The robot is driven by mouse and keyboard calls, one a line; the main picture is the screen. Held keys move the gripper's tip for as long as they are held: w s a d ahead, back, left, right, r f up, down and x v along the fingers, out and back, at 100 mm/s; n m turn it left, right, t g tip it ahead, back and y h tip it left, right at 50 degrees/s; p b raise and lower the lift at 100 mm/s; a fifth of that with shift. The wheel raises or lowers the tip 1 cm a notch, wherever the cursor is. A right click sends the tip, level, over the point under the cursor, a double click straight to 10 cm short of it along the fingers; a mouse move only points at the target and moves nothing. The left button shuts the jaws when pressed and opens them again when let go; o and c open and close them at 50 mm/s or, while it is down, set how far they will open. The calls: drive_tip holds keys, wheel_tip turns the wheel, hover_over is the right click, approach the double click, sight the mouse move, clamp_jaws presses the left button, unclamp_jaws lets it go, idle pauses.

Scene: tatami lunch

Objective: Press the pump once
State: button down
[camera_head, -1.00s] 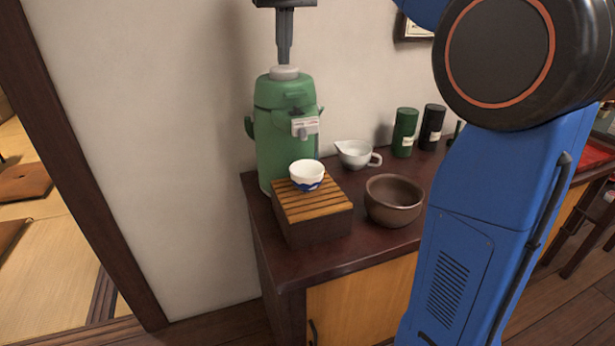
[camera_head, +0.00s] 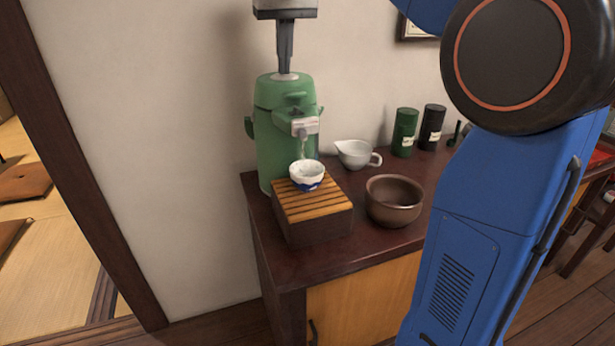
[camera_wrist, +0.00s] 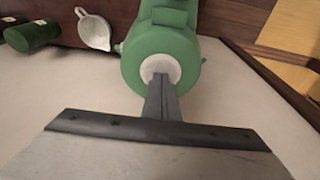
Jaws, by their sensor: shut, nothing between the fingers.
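A green air pot (camera_head: 280,140) stands at the back left corner of the dark cabinet top. Its pale round pump button (camera_head: 287,76) is on top, pushed down level with the lid; the wrist view shows it as a pale disc (camera_wrist: 172,64). My gripper (camera_head: 285,68) points straight down with its shut fingertips on the button. It also shows in the wrist view (camera_wrist: 160,80), fingers together with nothing between them. A stream of water falls from the spout into a white and blue cup (camera_head: 307,174), which holds some liquid.
The cup stands on a slatted wooden stand (camera_head: 312,208). A brown bowl (camera_head: 394,200), a white spouted pitcher (camera_head: 353,154), a green canister (camera_head: 404,132) and a black canister (camera_head: 431,127) stand to the right. The wall is close behind the pot.

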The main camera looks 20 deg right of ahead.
drive_tip(key=shift+r, duration=1.35)
drive_tip(key=shift+r, duration=3)
